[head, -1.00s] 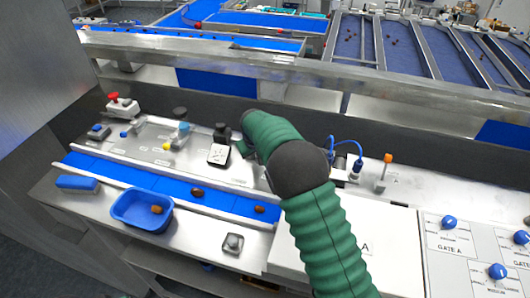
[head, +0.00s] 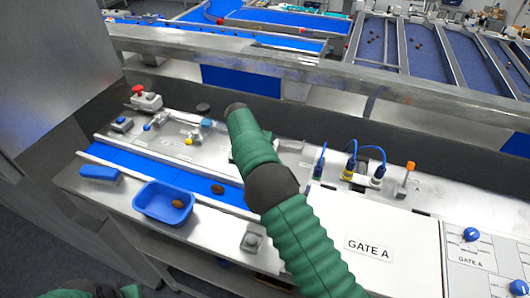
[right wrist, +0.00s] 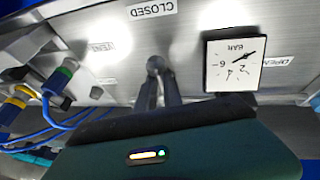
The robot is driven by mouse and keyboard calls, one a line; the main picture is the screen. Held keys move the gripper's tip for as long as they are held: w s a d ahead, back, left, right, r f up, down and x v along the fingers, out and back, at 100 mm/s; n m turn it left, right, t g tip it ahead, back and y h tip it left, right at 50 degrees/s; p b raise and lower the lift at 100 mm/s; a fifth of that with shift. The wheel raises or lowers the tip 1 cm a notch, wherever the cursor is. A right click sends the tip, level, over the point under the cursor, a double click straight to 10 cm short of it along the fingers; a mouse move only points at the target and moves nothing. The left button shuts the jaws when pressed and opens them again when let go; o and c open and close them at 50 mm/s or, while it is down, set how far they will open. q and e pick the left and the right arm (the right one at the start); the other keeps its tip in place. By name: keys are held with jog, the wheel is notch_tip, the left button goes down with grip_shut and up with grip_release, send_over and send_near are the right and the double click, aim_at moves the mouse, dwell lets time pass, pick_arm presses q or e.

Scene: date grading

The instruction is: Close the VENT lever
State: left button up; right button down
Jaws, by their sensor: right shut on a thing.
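In the right wrist view my right gripper (right wrist: 159,88) is shut, with its two narrow fingers around the VENT lever (right wrist: 154,65), whose small round metal end shows at the fingertips. A CLOSED label (right wrist: 152,10) lies beyond the lever, a faint VENT label (right wrist: 103,46) to its left and an OPEN label (right wrist: 283,61) at the far right. A square BAR gauge (right wrist: 232,62) stands just right of the fingers. In the head view my green right arm covers the lever, the gauge and the gripper. My left gripper is not in view.
Cabled connectors (head: 350,165) and an orange-tipped lever (head: 408,178) stand right of my arm. A blue belt (head: 135,165) carries a date (head: 217,188). A blue tray (head: 140,205), a sponge (head: 100,173) and a red-topped emergency stop (head: 145,99) are at left.

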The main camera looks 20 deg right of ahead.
jog(key=shift+s+a+f, duration=0.15)
jog(key=shift+s+f, duration=0.05)
jog(key=shift+f, duration=0.3)
jog(key=shift+a, duration=0.1)
jog(key=c, duration=1.5)
grip_release()
jog(key=shift+w, duration=0.1)
jog(key=shift+w+r, duration=0.15)
jog(key=shift+r, duration=0.1)
jog(key=shift+a+r, duration=0.1)
jog(key=shift+r, duration=0.1)
jog(key=b+v, duration=0.2)
jog(key=v, duration=1.4)
jog(key=shift+w+a+b, duration=0.1)
jog(key=shift+b, duration=0.25)
